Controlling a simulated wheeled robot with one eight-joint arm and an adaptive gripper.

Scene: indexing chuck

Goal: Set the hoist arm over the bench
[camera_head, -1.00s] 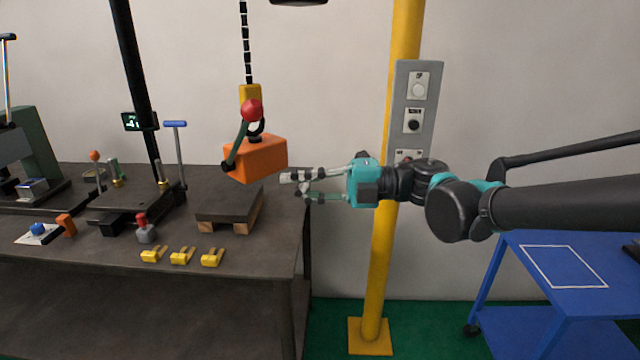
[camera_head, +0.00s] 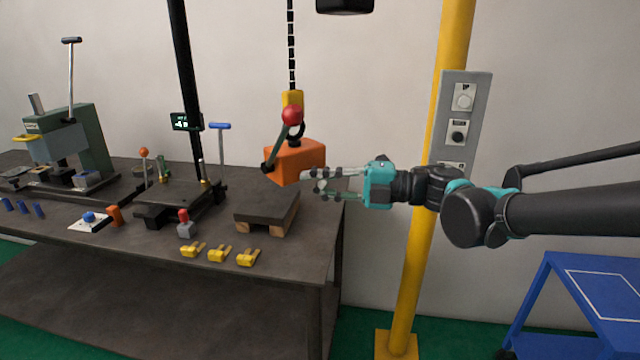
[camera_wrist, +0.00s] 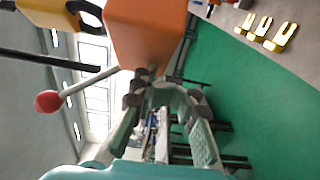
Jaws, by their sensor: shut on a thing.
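An orange block (camera_head: 295,162) hangs from a yellow hook block (camera_head: 292,101) on a black chain (camera_head: 291,45). It hangs above a dark plate (camera_head: 266,207) on the bench (camera_head: 300,255). A dark green lever with a red ball (camera_head: 292,115) stands at the block's side; the ball shows in the wrist view (camera_wrist: 47,101). My gripper (camera_head: 308,180) is at the block's right side, its fingertips against the block's lower part. In the wrist view the fingers (camera_wrist: 146,82) are shut at the orange block (camera_wrist: 146,35); the exact grip point is partly hidden. The hoist arm above is out of view.
A yellow post (camera_head: 425,240) with a grey switch panel (camera_head: 462,115) stands behind my arm. A blue cart (camera_head: 590,290) is at the lower right. Yellow clamps (camera_head: 219,254), a red-knobbed piece (camera_head: 185,225) and a green press (camera_head: 80,140) are on the bench.

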